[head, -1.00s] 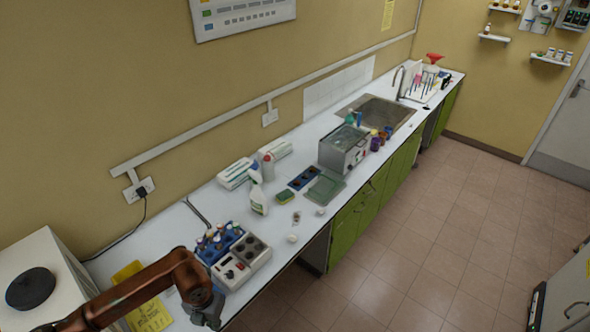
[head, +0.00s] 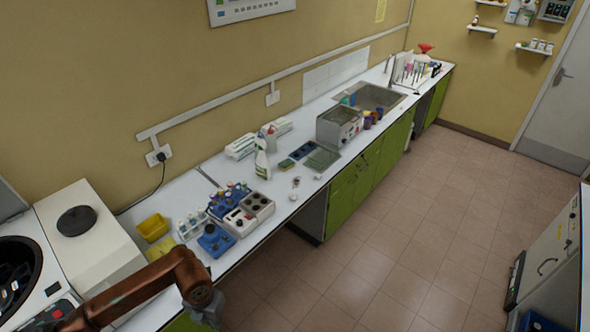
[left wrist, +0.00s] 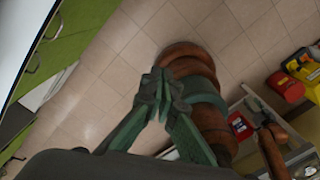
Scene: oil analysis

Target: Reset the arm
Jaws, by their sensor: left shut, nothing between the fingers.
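My left arm comes in from the lower left of the head view. Its gripper (head: 208,312) hangs past the bench's front edge, over the floor, and its fingers are hard to make out there. In the left wrist view the left gripper (left wrist: 158,82) has its green-grey fingers together at the tips, with nothing between them. A brown-orange arm link of mine lies just behind the fingers in that view. My right gripper does not show clearly in either view.
The white bench (head: 290,209) runs along the wall with a blue tube rack (head: 230,198), a grey heater block (head: 240,222), a spray bottle (head: 262,165) and a metal bath (head: 338,126). A yellow tray (head: 153,228) stands near a centrifuge (head: 20,270).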

